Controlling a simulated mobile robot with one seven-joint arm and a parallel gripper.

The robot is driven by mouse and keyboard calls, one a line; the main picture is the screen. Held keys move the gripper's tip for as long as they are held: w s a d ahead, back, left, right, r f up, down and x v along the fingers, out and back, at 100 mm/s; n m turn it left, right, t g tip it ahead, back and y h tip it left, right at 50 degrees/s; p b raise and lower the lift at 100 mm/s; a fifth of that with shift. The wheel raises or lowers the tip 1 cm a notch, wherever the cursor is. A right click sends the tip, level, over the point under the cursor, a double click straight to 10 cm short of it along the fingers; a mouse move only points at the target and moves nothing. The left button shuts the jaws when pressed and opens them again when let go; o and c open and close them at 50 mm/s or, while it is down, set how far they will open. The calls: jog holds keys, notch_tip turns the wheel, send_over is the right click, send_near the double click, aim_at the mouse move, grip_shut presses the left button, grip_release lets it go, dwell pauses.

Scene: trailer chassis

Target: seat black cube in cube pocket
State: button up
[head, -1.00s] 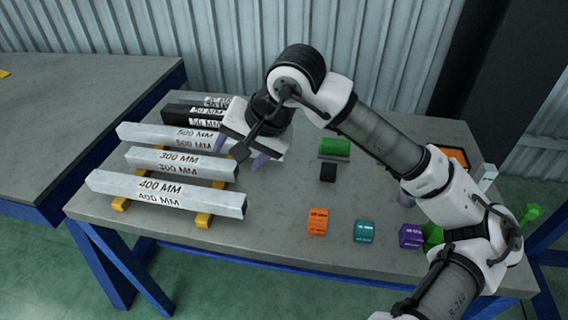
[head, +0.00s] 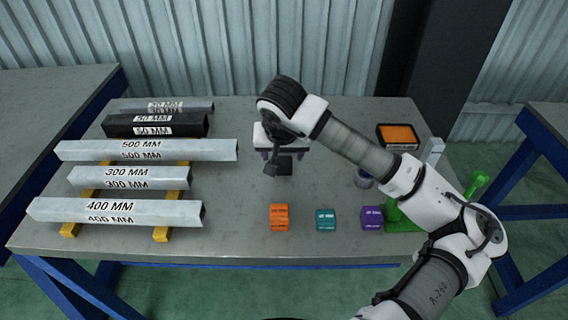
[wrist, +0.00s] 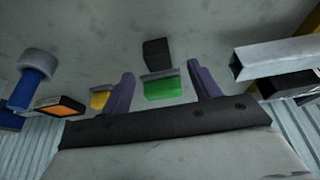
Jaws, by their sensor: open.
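The black cube (head: 286,165) stands on the grey table, partly hidden by my gripper (head: 283,155) in the head view. In the wrist view the black cube (wrist: 156,52) is whole, beyond my purple fingertips (wrist: 161,70) and roughly centred between them. My gripper is open and empty, apart from the cube. A green block (wrist: 162,88) with a grey top shows between the fingers in the wrist view; it is hidden in the head view. I cannot make out which thing is the cube pocket.
Labelled bars (head: 145,150) lie on the left, some on yellow supports. Orange (head: 279,217), teal (head: 325,219) and purple (head: 371,217) cubes line the front. An orange-filled tray (head: 398,136) is at back right. The table between bars and cubes is clear.

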aim_at(284, 162)
jog(key=shift+d+p+x, duration=0.2)
jog(key=shift+p+x, duration=0.6)
jog(key=shift+x, duration=1.65)
jog(key=c, duration=1.2)
jog(key=shift+o, duration=0.2)
jog(key=shift+r, duration=0.1)
